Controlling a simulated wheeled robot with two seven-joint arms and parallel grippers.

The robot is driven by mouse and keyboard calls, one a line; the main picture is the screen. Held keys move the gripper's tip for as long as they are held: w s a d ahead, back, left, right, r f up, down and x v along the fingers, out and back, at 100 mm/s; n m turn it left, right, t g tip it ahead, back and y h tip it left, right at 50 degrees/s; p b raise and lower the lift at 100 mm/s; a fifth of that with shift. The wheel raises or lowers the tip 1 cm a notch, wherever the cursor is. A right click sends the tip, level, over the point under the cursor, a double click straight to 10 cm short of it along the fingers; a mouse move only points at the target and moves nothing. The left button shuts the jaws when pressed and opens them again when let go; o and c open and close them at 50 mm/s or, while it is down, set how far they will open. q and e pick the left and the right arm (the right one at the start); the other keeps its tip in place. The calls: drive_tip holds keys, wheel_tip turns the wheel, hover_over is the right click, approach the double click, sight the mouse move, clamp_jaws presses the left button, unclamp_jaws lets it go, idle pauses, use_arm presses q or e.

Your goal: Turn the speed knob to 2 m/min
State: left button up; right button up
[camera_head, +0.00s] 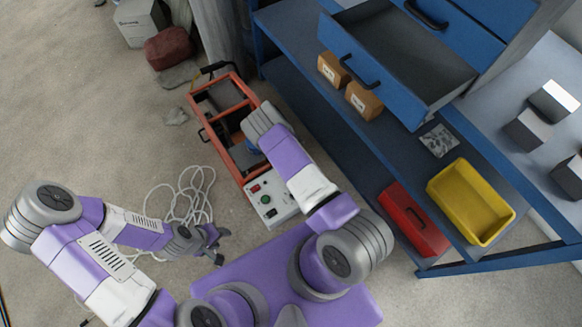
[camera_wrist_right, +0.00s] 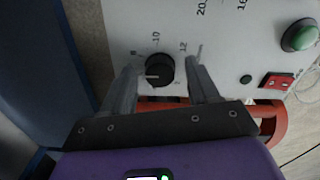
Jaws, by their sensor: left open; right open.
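The black speed knob (camera_wrist_right: 160,70) sits on a light grey control panel (camera_wrist_right: 215,55) in the right wrist view, with a pale pointer line across its face and printed numbers around it. My right gripper (camera_wrist_right: 163,78) is open, with one finger on each side of the knob. I cannot tell whether the fingers touch it. In the head view the panel (camera_head: 284,205) is on an orange-framed machine (camera_head: 226,150); my right arm hides the knob and the right gripper there. My left gripper (camera_head: 219,246) is open and empty, left of the panel.
A green button (camera_wrist_right: 300,36) and a red switch (camera_wrist_right: 277,82) are on the panel. A white hose (camera_head: 190,195) lies coiled on the floor. A blue workbench (camera_head: 300,60) with an open drawer (camera_head: 400,55), a yellow bin (camera_head: 470,200) and a red box (camera_head: 413,222) stands to the right.

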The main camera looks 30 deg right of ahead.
drive_tip(key=c, duration=1)
